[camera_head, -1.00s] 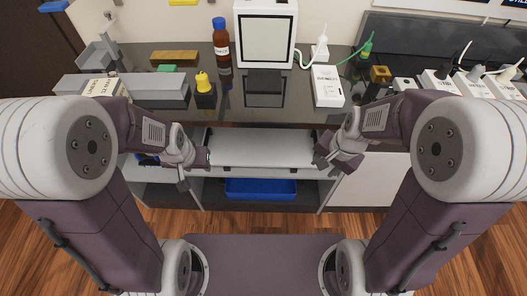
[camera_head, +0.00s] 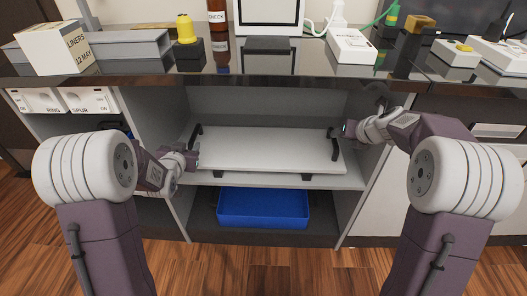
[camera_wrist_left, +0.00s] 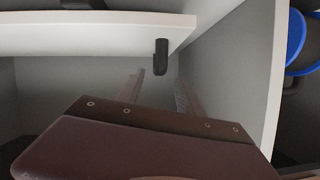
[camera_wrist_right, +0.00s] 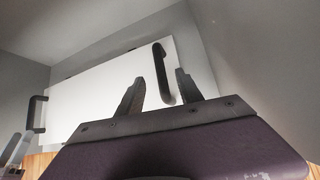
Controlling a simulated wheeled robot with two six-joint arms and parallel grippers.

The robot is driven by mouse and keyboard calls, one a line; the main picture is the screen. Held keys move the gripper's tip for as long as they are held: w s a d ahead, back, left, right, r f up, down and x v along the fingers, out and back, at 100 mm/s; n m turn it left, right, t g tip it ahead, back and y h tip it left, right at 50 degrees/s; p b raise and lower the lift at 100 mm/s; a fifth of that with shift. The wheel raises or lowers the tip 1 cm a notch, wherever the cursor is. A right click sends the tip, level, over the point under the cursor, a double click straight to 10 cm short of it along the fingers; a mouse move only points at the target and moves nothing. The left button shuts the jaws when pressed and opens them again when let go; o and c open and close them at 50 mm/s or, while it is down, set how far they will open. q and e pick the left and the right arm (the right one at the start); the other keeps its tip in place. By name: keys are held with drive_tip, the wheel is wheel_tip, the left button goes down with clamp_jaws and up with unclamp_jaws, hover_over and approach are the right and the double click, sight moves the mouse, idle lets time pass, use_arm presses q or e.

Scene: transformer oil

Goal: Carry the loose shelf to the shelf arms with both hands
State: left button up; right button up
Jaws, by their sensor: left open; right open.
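The loose shelf (camera_head: 265,150) is a white board with a dark handle at each end, the left handle (camera_head: 195,137) and the right handle (camera_head: 335,147). It lies inside the open cabinet bay, with two small dark supports (camera_head: 306,177) under its front edge. My left gripper (camera_head: 192,160) is open beside the shelf's left end. In the left wrist view its fingers (camera_wrist_left: 158,92) are empty, below a white board edge (camera_wrist_left: 90,35). My right gripper (camera_head: 346,131) is open at the right handle. In the right wrist view the handle (camera_wrist_right: 160,70) appears between its fingers (camera_wrist_right: 158,88), apart from them.
A blue bin (camera_head: 262,206) stands in the bay below the shelf. The dark counter edge (camera_head: 270,80) overhangs the bay, with bottles and boxes on top. Grey bay walls (camera_head: 171,170) stand close to both grippers. White boxes (camera_head: 70,100) sit in the left bay.

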sight(195, 138)
use_arm(q)
drive_tip(key=x, duration=0.9)
use_arm(e)
drive_tip(key=x, duration=0.9)
use_arm(q)
drive_tip(key=shift+c, duration=0.3)
use_arm(e)
drive_tip(key=shift+c, duration=0.3)
use_arm(q)
clamp_jaws()
use_arm(e)
clamp_jaws()
